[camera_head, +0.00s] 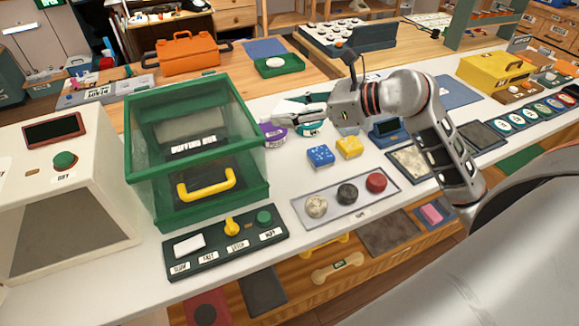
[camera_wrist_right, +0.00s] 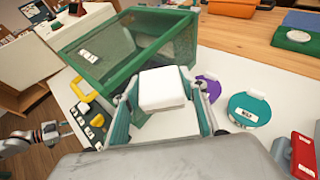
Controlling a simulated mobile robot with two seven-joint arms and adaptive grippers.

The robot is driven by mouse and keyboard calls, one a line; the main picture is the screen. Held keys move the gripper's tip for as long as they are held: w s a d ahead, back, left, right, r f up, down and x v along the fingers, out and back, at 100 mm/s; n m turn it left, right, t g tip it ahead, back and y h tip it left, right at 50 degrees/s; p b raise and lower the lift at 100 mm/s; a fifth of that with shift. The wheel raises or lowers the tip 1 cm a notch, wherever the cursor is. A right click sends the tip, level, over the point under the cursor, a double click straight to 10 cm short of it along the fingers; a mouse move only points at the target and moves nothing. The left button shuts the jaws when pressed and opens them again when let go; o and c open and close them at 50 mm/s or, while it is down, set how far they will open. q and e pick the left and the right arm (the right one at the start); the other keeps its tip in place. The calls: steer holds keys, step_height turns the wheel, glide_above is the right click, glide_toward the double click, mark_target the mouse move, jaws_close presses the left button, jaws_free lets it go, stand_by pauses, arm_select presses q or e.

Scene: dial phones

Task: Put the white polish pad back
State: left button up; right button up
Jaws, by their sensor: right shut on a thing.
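A white block-shaped pad (camera_wrist_right: 163,88) sits between the fingers of my right gripper (camera_wrist_right: 165,112), which is shut on it. In the head view my right gripper (camera_head: 312,108) is above the counter, just right of the green clear-walled box (camera_head: 196,190). The pad is small and pale there and hard to make out. The box has a yellow handle (camera_head: 206,186) and a label that seems to read "buffing box". In the wrist view the pad overlaps the box's near side; I cannot tell whether they touch. Part of my left arm shows at the wrist view's lower left; its fingers are unclear.
A purple disc (camera_wrist_right: 208,87) and a teal labelled disc (camera_wrist_right: 249,108) lie right of the gripper. A grey tray (camera_head: 335,210) holds beige, black and red round pieces. Blue (camera_head: 320,155) and yellow (camera_head: 349,147) blocks stand behind it. A dark button panel (camera_head: 215,252) lies before the box.

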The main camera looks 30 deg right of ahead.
glide_above(290, 172)
step_height(290, 172, down, 13)
steer(key=shift+f+b, duration=0.1)
steer(key=shift+b, duration=0.35)
steer(key=shift+f, duration=2.1)
steer(key=shift+f+b, duration=0.15)
steer(key=shift+b, duration=0.2)
steer(key=o, duration=0.8)
